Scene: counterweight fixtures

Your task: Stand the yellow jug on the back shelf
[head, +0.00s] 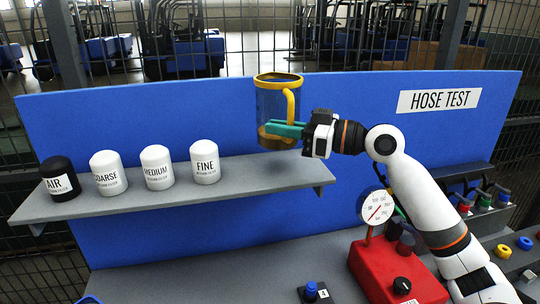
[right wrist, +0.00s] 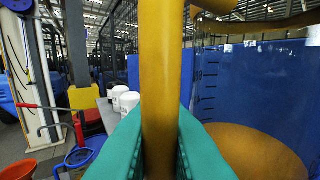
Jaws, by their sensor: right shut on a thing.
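The yellow jug (head: 277,112) has a clear body with a yellow rim, base and handle. In the head view it is upright above the right part of the grey back shelf (head: 250,176); I cannot tell whether its base touches the shelf. My right gripper (head: 286,129) reaches it from the right and is shut on its handle. In the right wrist view the green fingers (right wrist: 160,140) close on the yellow handle (right wrist: 160,80), and the jug's clear wall (right wrist: 245,85) is on the right. My left gripper is not in view.
Several labelled filters stand on the shelf's left part, from the black AIR one (head: 60,179) to the white FINE one (head: 205,162). A blue panel (head: 340,95) rises behind. A red gauge box (head: 390,270) sits below my right arm. The shelf is clear right of FINE.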

